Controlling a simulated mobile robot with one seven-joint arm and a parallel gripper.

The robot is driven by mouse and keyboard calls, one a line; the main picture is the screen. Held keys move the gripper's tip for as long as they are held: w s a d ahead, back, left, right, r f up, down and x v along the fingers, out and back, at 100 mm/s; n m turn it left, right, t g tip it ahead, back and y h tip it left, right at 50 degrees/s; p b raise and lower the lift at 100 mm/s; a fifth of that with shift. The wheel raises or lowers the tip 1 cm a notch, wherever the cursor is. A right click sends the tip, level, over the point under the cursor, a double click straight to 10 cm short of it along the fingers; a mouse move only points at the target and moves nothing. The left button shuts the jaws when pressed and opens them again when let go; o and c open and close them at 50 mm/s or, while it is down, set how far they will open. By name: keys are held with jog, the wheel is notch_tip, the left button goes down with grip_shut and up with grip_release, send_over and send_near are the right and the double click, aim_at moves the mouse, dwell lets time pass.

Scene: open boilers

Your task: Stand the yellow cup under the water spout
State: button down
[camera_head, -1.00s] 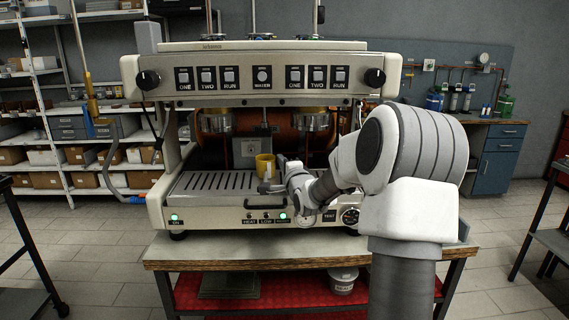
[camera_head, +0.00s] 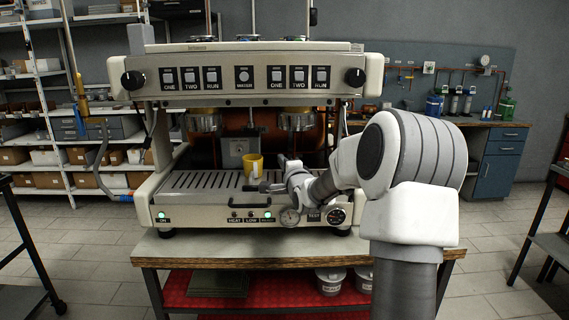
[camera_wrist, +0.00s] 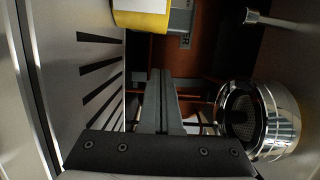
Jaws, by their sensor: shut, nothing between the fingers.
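The yellow cup (camera_head: 252,167) stands upright on the slotted drip tray (camera_head: 186,180), below the middle of the machine. In the wrist view the cup (camera_wrist: 142,18) is cut off by the top edge. A thin metal spout (camera_wrist: 256,16) shows there, its tip pointing toward the tray above the cup; I cannot tell whether it is exactly over the cup's mouth. My gripper (camera_head: 262,187) is low over the front of the tray, just in front and right of the cup. In the wrist view its fingers (camera_wrist: 160,88) are shut and empty, apart from the cup.
The right brewing head (camera_head: 296,121) hangs above the tray; a metal brewing head (camera_wrist: 262,118) is close to my fingers in the wrist view. The left brewing head (camera_head: 204,122) is farther off.

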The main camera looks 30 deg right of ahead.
jog(key=v, duration=1)
jog(key=shift+a, duration=0.1)
